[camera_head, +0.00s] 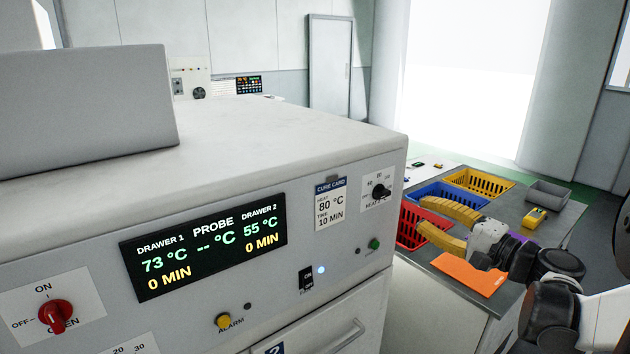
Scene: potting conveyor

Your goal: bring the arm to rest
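My gripper (422,215) is in the camera_head view at the right, in front of the bench with the baskets. Its two yellow fingers point left and stand apart, with nothing seen between them. The gripper is open. My arm reaches in from the lower right edge, bent at dark joints. The gripper overlaps the red basket (408,240) and the blue basket (432,190) in the picture; I cannot tell how high it is above them.
A large grey oven (290,130) with a display and knobs fills the left and middle. The bench (545,225) holds a yellow basket (480,182), a grey bin (547,194), a yellow handheld device (535,217) and an orange sheet (468,273).

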